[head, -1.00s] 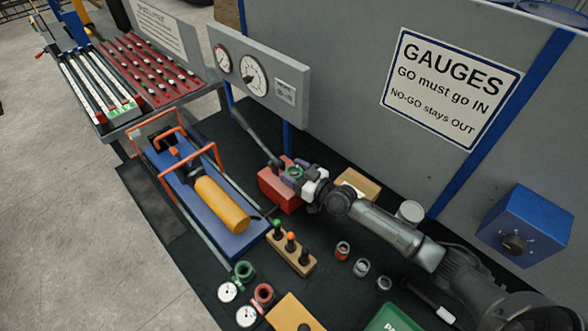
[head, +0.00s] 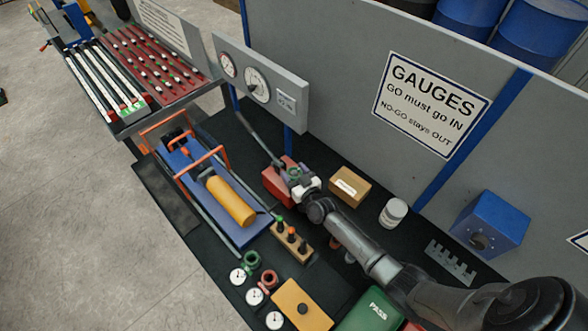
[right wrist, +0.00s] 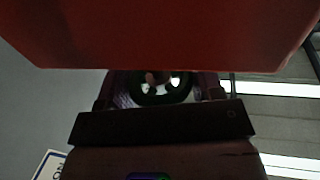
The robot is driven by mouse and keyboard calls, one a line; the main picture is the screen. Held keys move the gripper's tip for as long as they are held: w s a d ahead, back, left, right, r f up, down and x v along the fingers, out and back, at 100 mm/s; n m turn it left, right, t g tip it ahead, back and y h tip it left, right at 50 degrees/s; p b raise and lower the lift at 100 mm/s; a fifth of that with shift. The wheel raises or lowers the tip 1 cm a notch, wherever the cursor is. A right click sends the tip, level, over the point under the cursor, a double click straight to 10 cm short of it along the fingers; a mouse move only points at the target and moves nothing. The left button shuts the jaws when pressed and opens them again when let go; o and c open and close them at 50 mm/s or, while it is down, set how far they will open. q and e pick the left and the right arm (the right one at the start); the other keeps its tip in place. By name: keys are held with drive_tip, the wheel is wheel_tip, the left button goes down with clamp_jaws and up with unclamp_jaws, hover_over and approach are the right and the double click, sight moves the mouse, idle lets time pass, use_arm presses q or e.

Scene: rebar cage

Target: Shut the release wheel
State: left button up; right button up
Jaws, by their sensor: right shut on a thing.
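The red pump block (head: 275,186) stands on the dark bench under the gauge panel, with a dark lever rising behind it. My right gripper (head: 298,176) is at the block's right side, its fingers closed there. In the right wrist view the red block (right wrist: 160,32) fills the top. Just below it, the round, spoked release wheel (right wrist: 150,98) sits between the fingers of my right gripper (right wrist: 162,92). The wheel looks dark, and its turn position cannot be told. My left gripper is not in view.
A blue tray with a yellow cylinder (head: 230,203) and orange frames lies left of the block. A wooden holder with coloured plugs (head: 290,243), a cardboard box (head: 349,187) and a white jar (head: 393,212) stand near my right arm. A grey wall panel rises behind.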

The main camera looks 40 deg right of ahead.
drive_tip(key=o, duration=0.9)
drive_tip(key=shift+s+a, duration=0.25)
drive_tip(key=shift+s, duration=1.75)
drive_tip(key=shift+s+a, duration=0.3)
drive_tip(key=shift+s, duration=1.65)
drive_tip(key=shift+s+a, duration=0.25)
drive_tip(key=shift+s, duration=1.75)
